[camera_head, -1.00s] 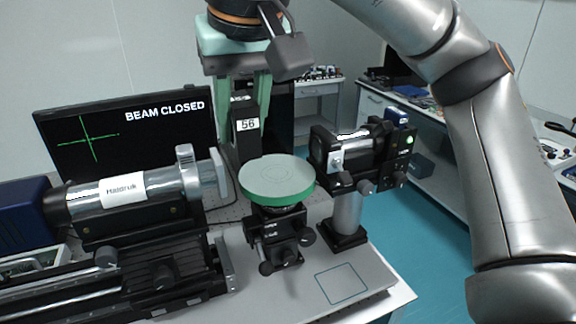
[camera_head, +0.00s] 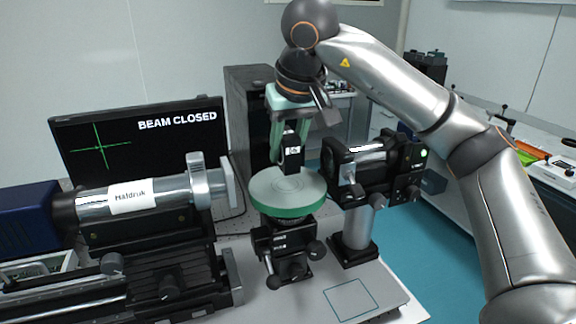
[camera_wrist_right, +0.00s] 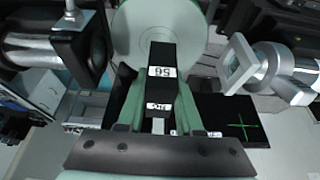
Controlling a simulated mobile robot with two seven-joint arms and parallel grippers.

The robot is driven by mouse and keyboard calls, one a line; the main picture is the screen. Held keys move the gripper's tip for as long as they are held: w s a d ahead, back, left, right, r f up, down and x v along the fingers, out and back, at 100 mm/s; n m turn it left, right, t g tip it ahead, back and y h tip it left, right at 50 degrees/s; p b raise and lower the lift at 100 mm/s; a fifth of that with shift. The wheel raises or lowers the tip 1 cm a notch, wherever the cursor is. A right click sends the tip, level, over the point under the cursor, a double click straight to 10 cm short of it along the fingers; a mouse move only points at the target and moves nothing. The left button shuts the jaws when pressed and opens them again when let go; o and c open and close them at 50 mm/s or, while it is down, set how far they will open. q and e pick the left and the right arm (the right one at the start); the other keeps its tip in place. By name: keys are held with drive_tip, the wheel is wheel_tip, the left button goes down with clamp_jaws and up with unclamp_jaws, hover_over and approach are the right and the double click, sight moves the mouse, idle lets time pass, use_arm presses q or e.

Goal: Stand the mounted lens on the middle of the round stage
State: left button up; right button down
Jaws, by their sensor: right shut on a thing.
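The round stage (camera_head: 265,196), a pale green disc with faint rings on top, sits on a black adjustable mount. My right gripper (camera_head: 289,148) points down with its green fingers shut on the mounted lens (camera_head: 292,162), a narrow black piece with a white number label. The lens is upright over the stage, near its ringed middle; I cannot tell whether its bottom touches. In the right wrist view, the lens (camera_wrist_right: 161,56) lies between the fingers (camera_wrist_right: 158,105), with its far end over the stage (camera_wrist_right: 128,32). The glass itself is not visible. My left gripper is out of view.
A silver laser tube (camera_head: 160,194) on a black rail stands close left of the stage. A black optical unit (camera_head: 375,172) on a post stands close right. A monitor (camera_head: 135,140) reading "BEAM CLOSED" is behind. The bench front right, with a marked square (camera_head: 350,299), is clear.

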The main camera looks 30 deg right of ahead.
sight(293, 137)
drive_tip(key=shift+w+d+f, duration=0.15)
drive_tip(key=shift+d+f, duration=0.05)
drive_tip(key=shift+f, duration=0.15)
wheel_tip(293, 137, down, 3)
drive_tip(key=shift+w+d+f, duration=0.1)
drive_tip(key=shift+f, duration=0.15)
drive_tip(key=c, duration=0.6)
unclamp_jaws()
drive_tip(key=shift+o, duration=0.2)
drive_tip(key=p+v, duration=0.1)
drive_tip(key=v, duration=0.9)
drive_tip(key=shift+r, duration=0.45)
drive_tip(key=shift+s+r+p, duration=0.4)
drive_tip(key=shift+r, duration=0.25)
